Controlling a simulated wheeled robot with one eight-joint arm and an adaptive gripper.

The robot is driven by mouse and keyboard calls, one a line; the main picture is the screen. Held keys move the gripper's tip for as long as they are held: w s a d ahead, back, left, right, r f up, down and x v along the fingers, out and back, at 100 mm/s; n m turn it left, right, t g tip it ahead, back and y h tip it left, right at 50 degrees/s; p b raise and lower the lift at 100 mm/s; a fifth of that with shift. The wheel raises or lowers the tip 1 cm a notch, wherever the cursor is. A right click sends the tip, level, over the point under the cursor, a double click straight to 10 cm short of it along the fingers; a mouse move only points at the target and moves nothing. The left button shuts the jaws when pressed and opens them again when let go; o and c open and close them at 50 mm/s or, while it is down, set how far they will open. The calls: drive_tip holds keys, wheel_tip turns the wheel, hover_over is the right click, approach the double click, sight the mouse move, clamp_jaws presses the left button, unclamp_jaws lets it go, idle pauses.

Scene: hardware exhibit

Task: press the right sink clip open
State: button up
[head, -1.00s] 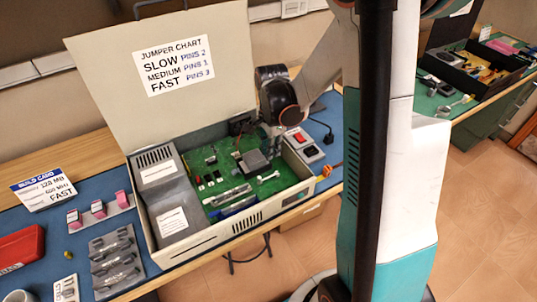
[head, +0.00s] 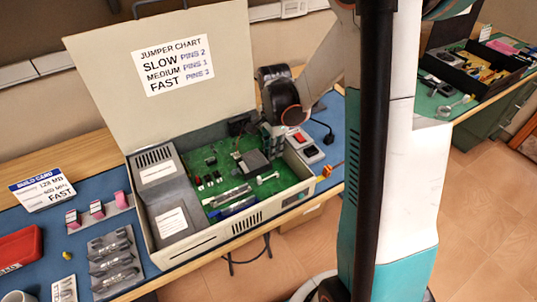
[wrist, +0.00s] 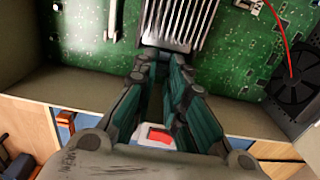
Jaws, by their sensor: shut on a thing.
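The grey finned heat sink (head: 254,161) sits on the green board inside the open case. In the wrist view its pale fins (wrist: 180,20) fill the top middle. My gripper (head: 272,150) reaches down at the right side of the sink. In the wrist view my fingertips (wrist: 163,58) are at the sink's near edge, with a narrow gap between the fingers lower down. The right sink clip is hidden at the fingertips, where my gripper is shut. I cannot see whether the clip is latched or open.
A white bar with knobbed ends (head: 267,178) lies in front of the sink. The case's right wall rises close to my gripper. A black fan (wrist: 293,88) is at the right in the wrist view. A power strip with a red switch (head: 299,136) stands outside the case.

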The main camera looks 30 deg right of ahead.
drive_tip(key=shift+d+f, duration=0.15)
idle(0.3)
drive_tip(key=o, duration=0.4)
idle(0.4)
drive_tip(key=shift+r+p, duration=2.3)
drive_tip(key=shift+r, duration=1.25)
